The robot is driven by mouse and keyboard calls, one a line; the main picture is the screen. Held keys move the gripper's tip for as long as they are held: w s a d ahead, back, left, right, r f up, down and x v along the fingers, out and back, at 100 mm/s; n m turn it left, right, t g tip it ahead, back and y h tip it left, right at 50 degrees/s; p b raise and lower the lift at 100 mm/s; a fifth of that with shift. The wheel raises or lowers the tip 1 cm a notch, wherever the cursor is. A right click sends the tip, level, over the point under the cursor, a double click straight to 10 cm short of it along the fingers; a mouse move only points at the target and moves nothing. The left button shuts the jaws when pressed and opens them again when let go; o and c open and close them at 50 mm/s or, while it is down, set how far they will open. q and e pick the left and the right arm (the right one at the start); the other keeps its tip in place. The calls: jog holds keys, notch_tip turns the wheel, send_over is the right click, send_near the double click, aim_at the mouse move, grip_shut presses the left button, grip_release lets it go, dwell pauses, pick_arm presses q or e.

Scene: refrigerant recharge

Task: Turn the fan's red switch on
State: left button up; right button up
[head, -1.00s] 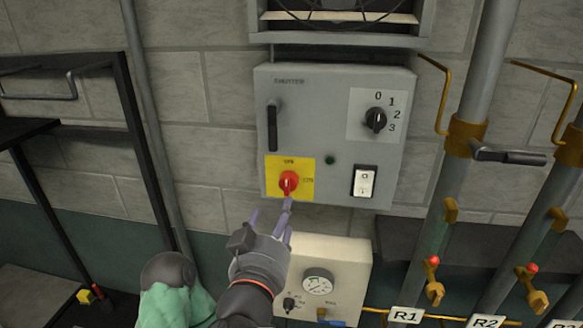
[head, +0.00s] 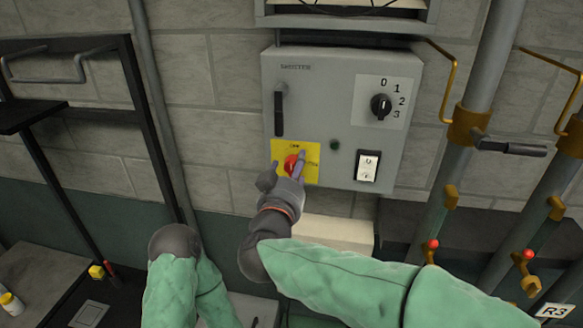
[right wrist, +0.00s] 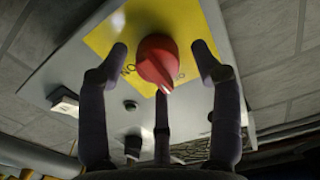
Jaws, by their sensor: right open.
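The red switch (head: 291,165) is a rotary knob on a yellow plate (head: 313,176) at the lower left of the grey wall box (head: 340,105). My right gripper (head: 287,162) is at the switch, with its fingers partly covering it. In the right wrist view the red switch (right wrist: 157,60) stands between the open, spread fingers of my right gripper (right wrist: 160,65), with a gap on both sides. The knob's white mark points toward the lower part of that view. The fan's frame (head: 345,18) is cut off at the top. My left gripper is not visible.
The box also carries a black handle (head: 279,113), a 0-to-3 dial (head: 381,106) and a white rocker switch (head: 367,167). Pipes with valves (head: 432,245) stand at the right. A black shelf frame (head: 150,130) is at the left.

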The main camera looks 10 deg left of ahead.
jog(key=shift+w, duration=0.15)
jog(key=shift+r, duration=0.15)
jog(key=c, duration=1.1)
jog(key=shift+c, duration=0.2)
jog(key=m+b, duration=0.2)
jog(key=m, duration=0.1)
jog(key=shift+d+r+m+b, duration=0.1)
jog(key=shift+d+m+b, duration=0.05)
jog(key=shift+m+b, duration=0.25)
jog(key=m+b, duration=0.3)
jog(key=m, duration=0.2)
jog(key=shift+d+m+b, duration=0.1)
jog(key=shift+m+b, duration=0.2)
jog(key=shift+b, duration=0.1)
jog(key=m+b, duration=0.3)
jog(key=m, duration=0.1)
jog(key=shift+m+b, duration=1.65)
jog(key=shift+m, duration=0.65)
